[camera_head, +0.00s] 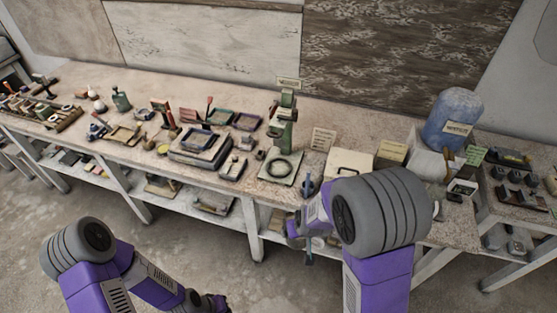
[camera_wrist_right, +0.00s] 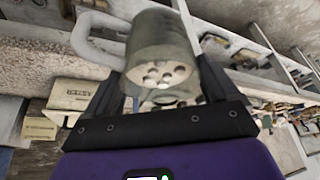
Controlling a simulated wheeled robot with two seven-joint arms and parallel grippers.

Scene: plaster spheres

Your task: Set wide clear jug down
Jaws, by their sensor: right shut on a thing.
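The jug (camera_wrist_right: 163,45) is a grey, see-through cylinder with a looped handle (camera_wrist_right: 95,35) on its left in the right wrist view. Its end facing the camera shows several pale round spots. My right gripper (camera_wrist_right: 160,85) is shut on the jug, with a dark finger on each side of it. In the head view my right gripper (camera_head: 300,230) is low in front of the workbench (camera_head: 235,195); the jug is not clearly made out there. My left arm's end (camera_head: 208,301) is at the bottom edge, away from the bench, and its jaws cannot be made out.
The bench top is crowded: a green machine (camera_head: 282,125), a white box (camera_head: 352,163), trays (camera_head: 200,142) and small tools. A large blue container (camera_head: 453,120) stands at the right. A lower shelf (camera_head: 180,205) runs beneath. Small bare patches lie along the front edge.

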